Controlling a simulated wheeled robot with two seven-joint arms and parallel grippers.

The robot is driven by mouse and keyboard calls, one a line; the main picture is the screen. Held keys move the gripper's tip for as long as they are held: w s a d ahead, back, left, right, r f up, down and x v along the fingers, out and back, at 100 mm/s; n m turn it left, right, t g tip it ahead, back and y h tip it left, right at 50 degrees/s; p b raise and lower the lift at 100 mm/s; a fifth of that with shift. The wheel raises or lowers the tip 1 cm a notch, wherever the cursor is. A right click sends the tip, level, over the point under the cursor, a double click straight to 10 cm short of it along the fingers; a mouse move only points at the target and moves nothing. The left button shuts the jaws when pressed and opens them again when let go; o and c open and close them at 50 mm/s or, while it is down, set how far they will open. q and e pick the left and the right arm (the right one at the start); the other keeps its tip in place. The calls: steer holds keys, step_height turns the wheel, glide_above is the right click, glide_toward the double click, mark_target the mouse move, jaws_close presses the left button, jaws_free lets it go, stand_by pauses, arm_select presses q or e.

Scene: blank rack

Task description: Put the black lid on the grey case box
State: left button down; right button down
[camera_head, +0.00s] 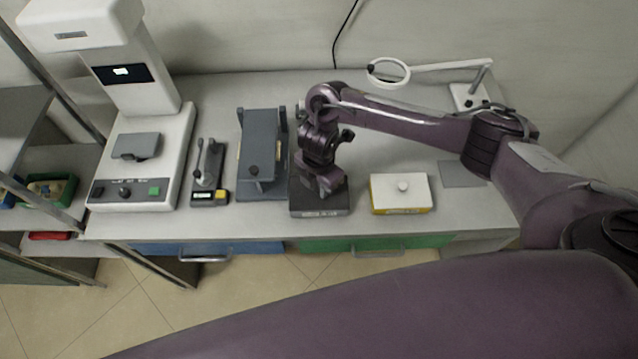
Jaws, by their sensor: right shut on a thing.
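My right gripper (322,188) is shut at the top of a dark, flat, square-edged piece, which I take to be the black lid (302,198). The fingertips and the part they grip are hidden by the gripper body. The lid lies level over the grey case box (320,212), of which only a thin front side with a small pale mark shows. From this view I cannot tell whether the lid touches the box or is slightly above it. My left gripper is not in view.
A grey fixture (262,150) stands close on the left, beside a small clamp device (209,172) and a large white machine (140,160). A magnifier lamp (388,72) is behind. The table's front edge is near.

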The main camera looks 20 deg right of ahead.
steer(key=c, duration=1.2)
jaws_free()
step_height(320, 180, up, 8)
steer(key=shift+f+p, duration=0.15)
steer(key=shift+p, duration=0.75)
steer(key=shift+s+f, duration=0.1)
